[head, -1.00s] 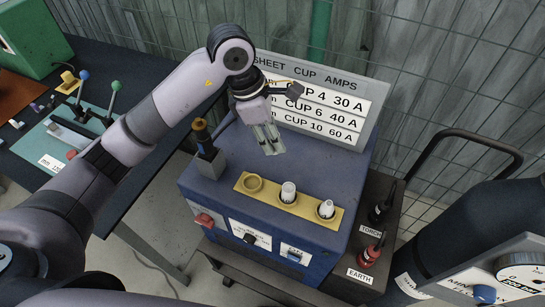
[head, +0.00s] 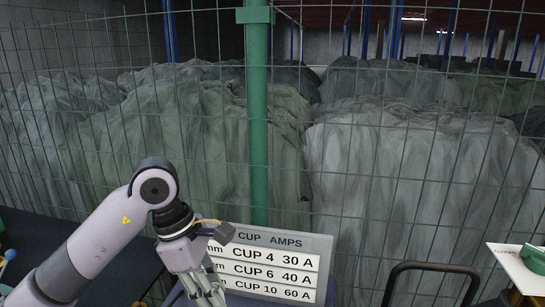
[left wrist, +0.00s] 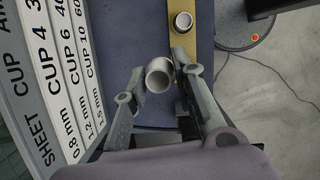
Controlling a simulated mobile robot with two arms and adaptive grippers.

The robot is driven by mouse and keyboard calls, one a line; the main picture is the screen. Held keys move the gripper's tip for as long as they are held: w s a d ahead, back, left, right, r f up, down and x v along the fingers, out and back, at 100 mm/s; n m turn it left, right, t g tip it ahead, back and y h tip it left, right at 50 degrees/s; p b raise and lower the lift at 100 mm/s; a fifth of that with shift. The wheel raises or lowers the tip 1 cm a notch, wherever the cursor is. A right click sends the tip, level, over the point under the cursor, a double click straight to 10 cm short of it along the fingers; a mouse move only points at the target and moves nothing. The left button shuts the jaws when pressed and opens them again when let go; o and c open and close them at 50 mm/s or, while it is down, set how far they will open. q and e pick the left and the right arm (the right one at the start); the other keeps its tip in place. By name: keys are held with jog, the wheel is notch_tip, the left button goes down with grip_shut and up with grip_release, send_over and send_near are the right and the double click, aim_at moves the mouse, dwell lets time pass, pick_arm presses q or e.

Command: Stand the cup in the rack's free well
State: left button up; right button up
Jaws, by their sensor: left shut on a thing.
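In the left wrist view my left gripper (left wrist: 158,88) is shut on a pale grey, hollow round cup (left wrist: 160,76). I see its open end between the fingers. The yellow rack (left wrist: 181,41) runs beside the held cup, to its right, partly hidden by a finger. The other wells are hidden here. In the head view my left gripper (head: 207,294) shows at the bottom edge, in front of the sign; the rack is out of that view. My right gripper is not in view.
The amps sign (head: 268,268) stands close to my left gripper, and also on the left of the wrist view (left wrist: 50,80). The blue box top (left wrist: 140,30) is clear between sign and rack. A mesh fence with a green post (head: 257,120) stands behind.

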pick_arm(q)
jog(key=s+a+f+m+g+y, duration=0.3)
jog(key=s+a+f+m, duration=0.4)
jog(key=m, duration=1)
jog(key=shift+s+a+f, duration=0.4)
jog(key=shift+s+f, duration=0.95)
jog(key=shift+f, duration=0.5)
